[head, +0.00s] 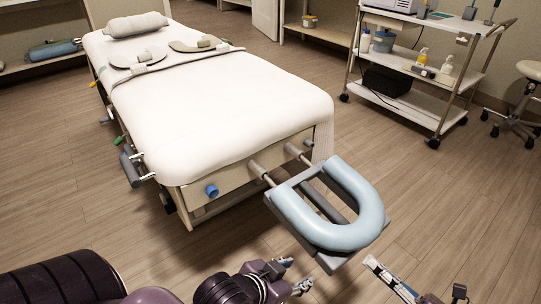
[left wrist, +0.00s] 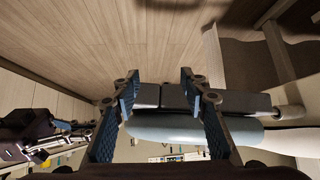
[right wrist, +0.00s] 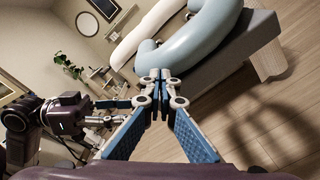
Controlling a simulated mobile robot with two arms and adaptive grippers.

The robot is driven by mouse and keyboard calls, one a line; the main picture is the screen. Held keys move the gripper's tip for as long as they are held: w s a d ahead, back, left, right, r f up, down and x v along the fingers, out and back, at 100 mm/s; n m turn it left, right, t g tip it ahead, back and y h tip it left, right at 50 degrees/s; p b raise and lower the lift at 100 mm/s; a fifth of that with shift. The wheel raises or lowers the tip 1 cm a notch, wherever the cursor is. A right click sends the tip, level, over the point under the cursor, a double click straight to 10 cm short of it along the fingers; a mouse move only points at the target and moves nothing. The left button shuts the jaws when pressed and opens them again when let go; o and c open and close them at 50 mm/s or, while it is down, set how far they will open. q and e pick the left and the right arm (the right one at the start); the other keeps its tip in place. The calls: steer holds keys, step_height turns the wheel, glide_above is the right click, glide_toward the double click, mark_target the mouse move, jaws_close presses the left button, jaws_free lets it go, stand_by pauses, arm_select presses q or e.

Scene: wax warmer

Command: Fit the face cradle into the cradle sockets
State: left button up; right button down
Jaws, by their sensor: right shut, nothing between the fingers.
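The face cradle has a light blue U-shaped cushion (head: 352,192) on a dark grey frame (head: 338,259), off the near end of the white treatment table (head: 215,95). Two metal rods (head: 264,174) run between the frame and the table's end panel, where the sockets are; I cannot tell how deep they sit. My left gripper (head: 300,273) is just in front of the frame. In the left wrist view its fingers (left wrist: 158,78) are spread, with the grey frame (left wrist: 240,102) close by. My right gripper (head: 376,265) is shut and empty, right of the cradle; its tips meet in the right wrist view (right wrist: 160,74).
A blue knob (head: 211,190) sticks out of the table's end panel. A wheeled trolley (head: 415,115) with bottles stands at the back right, beside a stool (head: 531,70). A bolster (head: 136,25) and flat pads lie on the table. The floor right of the cradle is clear.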

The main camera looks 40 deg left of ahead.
arm_select(q)
steer(key=shift+w+r, duration=0.2)
arm_select(e)
steer(key=shift+x, duration=0.85)
arm_select(q)
steer(key=shift+d, duration=0.15)
arm_select(e)
steer(key=shift+a, duration=0.1)
stand_by(0.4)
steer(key=shift+s+d, duration=0.15)
steer(key=shift+d, duration=0.45)
arm_select(q)
steer(key=shift+w+d+r+t, duration=0.3)
steer(key=shift+w+r+t, duration=0.4)
steer(key=shift+w+r, duration=0.2)
arm_select(e)
steer(key=shift+v, duration=1.85)
arm_select(q)
steer(key=shift+f, duration=0.1)
arm_select(e)
steer(key=v, duration=1.2)
